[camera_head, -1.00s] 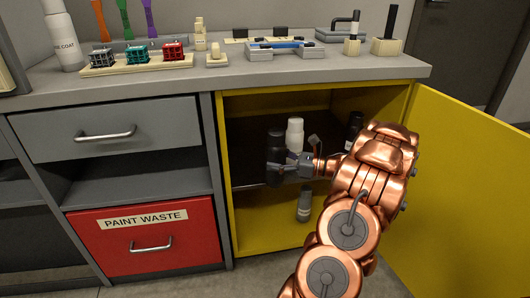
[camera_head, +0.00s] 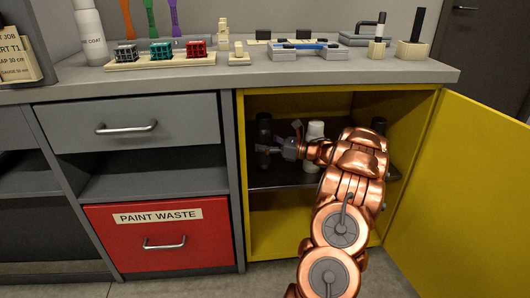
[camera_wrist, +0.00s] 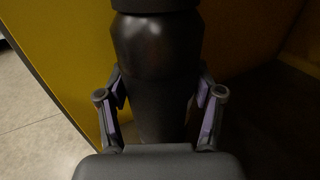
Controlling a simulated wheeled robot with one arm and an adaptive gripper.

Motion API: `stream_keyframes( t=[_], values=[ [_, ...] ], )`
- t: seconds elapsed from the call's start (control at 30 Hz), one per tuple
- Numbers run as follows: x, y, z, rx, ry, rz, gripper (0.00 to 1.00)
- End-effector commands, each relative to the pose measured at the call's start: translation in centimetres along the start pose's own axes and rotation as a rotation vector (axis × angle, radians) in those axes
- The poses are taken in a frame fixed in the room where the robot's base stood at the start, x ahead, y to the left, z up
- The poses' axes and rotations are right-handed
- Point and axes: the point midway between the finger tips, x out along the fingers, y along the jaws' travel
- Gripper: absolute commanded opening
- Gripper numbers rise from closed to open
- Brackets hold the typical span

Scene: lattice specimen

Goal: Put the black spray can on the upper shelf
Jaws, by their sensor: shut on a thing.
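The black spray can (camera_head: 264,129) is upright inside the yellow cabinet, near its left wall, at the level of the upper shelf (camera_head: 285,180). My gripper (camera_head: 268,149) reaches in from the right and is shut on the can. In the wrist view the can (camera_wrist: 158,65) stands between the two purple-padded fingers (camera_wrist: 160,105).
A white can (camera_head: 315,131) stands right of the black one, close to my gripper. Another dark can (camera_head: 378,125) is further right, behind my arm. The yellow door (camera_head: 460,190) is open to the right. The cluttered countertop (camera_head: 210,78) lies above.

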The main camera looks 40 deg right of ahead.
Motion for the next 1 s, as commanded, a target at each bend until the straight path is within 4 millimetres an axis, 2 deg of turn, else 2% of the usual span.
stream_keyframes(
  t=[0.23,0.73,0.77,0.93,1.0],
  values=[
    [0.0,0.0,-3.2,0.003,-0.001,0.000,0.14],
    [-0.1,0.1,-3.5,0.000,-0.001,0.000,0.14],
    [-0.1,0.1,-3.4,0.001,0.000,0.001,0.70],
    [-0.1,0.1,-3.4,0.001,0.000,0.001,0.87],
    [-0.1,0.1,-3.4,0.001,0.000,0.000,0.92]
  ],
)
